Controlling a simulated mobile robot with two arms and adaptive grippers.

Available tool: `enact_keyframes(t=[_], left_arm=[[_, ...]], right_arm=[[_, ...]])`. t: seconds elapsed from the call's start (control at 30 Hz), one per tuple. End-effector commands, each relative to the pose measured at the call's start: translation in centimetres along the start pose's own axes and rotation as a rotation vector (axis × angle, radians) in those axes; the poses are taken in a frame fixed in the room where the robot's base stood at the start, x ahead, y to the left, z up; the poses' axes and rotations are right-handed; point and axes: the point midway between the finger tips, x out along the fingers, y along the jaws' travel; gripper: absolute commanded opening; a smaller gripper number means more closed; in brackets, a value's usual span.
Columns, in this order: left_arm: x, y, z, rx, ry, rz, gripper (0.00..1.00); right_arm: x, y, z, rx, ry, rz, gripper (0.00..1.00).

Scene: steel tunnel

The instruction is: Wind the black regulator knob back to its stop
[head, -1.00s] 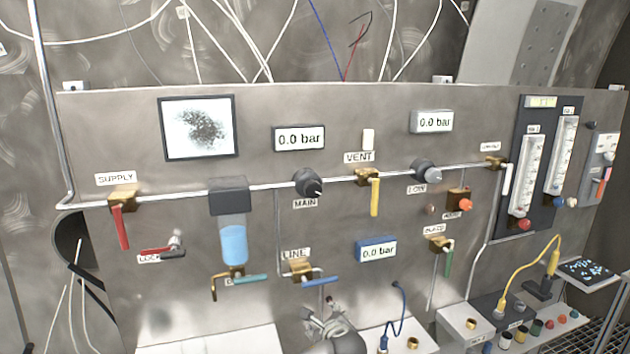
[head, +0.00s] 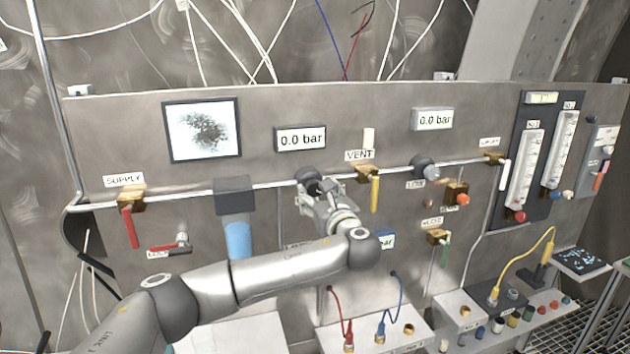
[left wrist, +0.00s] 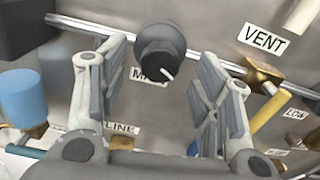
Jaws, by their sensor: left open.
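The black regulator knob (left wrist: 161,52), with a white pointer line, sits on the pipe above the partly hidden MAIN label (left wrist: 148,77). In the left wrist view the pointer aims down and to the right. My left gripper (left wrist: 155,85) is open, with one finger on each side of the knob and a gap on both sides. In the head view my left gripper (head: 325,200) covers most of the MAIN knob (head: 306,177), whose top edge shows. My right gripper is not in view.
The yellow VENT handle (head: 375,193) hangs close to the right of my gripper. The blue filter bowl (head: 239,240) is to the left. The main display (head: 301,139) above reads 0.0 bar. My left arm hides the LINE valve in the head view.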

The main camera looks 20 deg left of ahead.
Motion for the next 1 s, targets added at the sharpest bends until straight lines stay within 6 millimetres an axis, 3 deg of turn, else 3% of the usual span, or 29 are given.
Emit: enact_keyframes(t=[0.1, 0.3, 0.67, 1.0], left_arm=[[1.7, 0.0, 0.3, 0.001, 0.0, 0.001, 0.58], [3.2, -0.1, 0.1, -0.001, 0.0, -0.001, 0.58], [3.6, 0.0, -0.1, -0.002, 0.001, -0.001, 0.57], [3.5, 0.0, -0.1, -0.002, 0.001, -0.001, 0.13]], right_arm=[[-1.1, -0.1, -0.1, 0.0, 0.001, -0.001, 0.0], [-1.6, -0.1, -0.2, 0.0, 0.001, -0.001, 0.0], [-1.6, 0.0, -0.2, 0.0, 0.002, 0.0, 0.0], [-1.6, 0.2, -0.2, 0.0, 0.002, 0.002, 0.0]])
